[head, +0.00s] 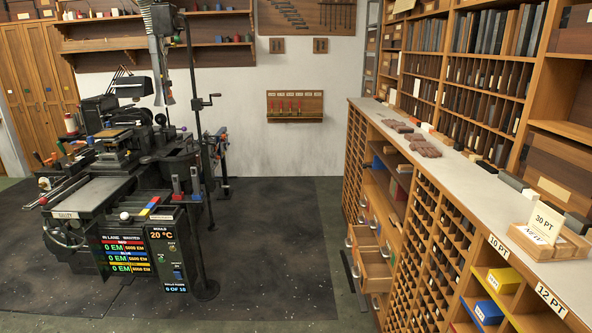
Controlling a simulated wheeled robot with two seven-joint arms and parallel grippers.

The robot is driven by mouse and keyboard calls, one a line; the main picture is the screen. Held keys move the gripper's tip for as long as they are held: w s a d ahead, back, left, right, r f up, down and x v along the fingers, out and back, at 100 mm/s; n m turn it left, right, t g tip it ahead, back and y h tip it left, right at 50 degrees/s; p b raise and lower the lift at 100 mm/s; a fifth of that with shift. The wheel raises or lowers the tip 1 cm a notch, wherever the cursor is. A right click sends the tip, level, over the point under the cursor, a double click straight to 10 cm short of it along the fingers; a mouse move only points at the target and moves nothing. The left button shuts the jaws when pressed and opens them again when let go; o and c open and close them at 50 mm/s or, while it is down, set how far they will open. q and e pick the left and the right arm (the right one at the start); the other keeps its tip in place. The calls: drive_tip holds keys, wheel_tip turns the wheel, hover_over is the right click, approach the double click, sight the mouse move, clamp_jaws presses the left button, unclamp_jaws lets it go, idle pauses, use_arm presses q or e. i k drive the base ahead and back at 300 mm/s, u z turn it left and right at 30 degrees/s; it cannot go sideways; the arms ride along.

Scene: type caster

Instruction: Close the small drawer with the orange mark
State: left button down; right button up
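In the head view, a small wooden drawer (374,270) sticks out of the long cabinet on the right. Another drawer (362,236) just above and behind it also stands out from the cabinet front. Both have pale metal pulls on their fronts. Small coloured marks show around these drawers, but they are too small for me to tell which one is orange. Neither of my grippers is in view.
The long cabinet (440,210) with a pale top runs along the right side. A large black casting machine (130,190) with a lit display stands at the left. The dark floor (275,230) between them is clear. Wooden shelves (488,60) rise behind the cabinet top.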

sight(361, 238)
drive_tip(key=u, duration=0.4)
drive_tip(key=i, duration=3.75)
drive_tip(key=z, duration=2.1)
drive_tip(key=i, duration=0.8)
drive_tip(key=z, duration=0.65)
